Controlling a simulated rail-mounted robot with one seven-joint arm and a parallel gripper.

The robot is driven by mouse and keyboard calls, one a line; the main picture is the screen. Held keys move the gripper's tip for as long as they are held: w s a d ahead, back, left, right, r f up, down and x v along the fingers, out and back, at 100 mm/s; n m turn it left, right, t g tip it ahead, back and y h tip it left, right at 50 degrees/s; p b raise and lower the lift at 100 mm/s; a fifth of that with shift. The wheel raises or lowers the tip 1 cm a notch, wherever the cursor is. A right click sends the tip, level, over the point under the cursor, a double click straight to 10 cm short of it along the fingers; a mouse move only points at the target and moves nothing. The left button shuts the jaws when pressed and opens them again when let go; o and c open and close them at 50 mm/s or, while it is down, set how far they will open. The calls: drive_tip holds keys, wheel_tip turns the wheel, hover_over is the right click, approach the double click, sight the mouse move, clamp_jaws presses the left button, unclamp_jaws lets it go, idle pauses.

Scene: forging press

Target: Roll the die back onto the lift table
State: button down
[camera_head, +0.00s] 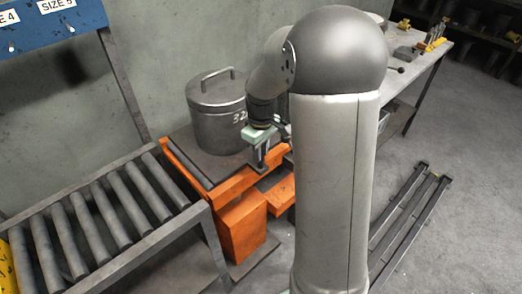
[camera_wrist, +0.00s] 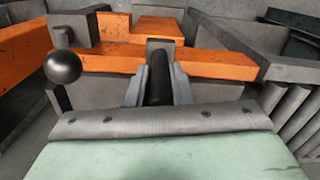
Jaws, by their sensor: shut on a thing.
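In the head view a grey steel cylinder (camera_head: 217,110) with a top handle, marked "32" with the rest hidden, stands upright; it may be the die. It rests on the dark top of the orange lift table (camera_head: 229,185). My gripper (camera_head: 262,158) is at the table's front right edge, beside and below the cylinder, partly behind my arm. In the wrist view my gripper (camera_wrist: 158,88) is shut on a dark upright bar (camera_wrist: 159,75), which stands before the orange frame. The cylinder cannot be made out in the wrist view.
A roller conveyor (camera_head: 120,203) adjoins the lift table at the left. A lever with a black ball knob (camera_wrist: 62,66) stands close left of my gripper in the wrist view. A workbench (camera_head: 418,72) stands back right. Dark rails (camera_head: 408,220) lie on the floor at right.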

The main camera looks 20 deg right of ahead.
drive_tip(key=c, duration=1.3)
unclamp_jaws()
drive_tip(key=shift+w+d, duration=0.25)
drive_tip(key=shift+d, duration=0.2)
drive_tip(key=shift+a, duration=0.1)
drive_tip(key=shift+r, duration=0.15)
wheel_tip(320, 180, up, 17)
drive_tip(key=shift+s+r+b, duration=0.1)
drive_tip(key=shift+r+b, duration=0.05)
drive_tip(key=shift+b, duration=0.2)
drive_tip(key=shift+a, duration=0.1)
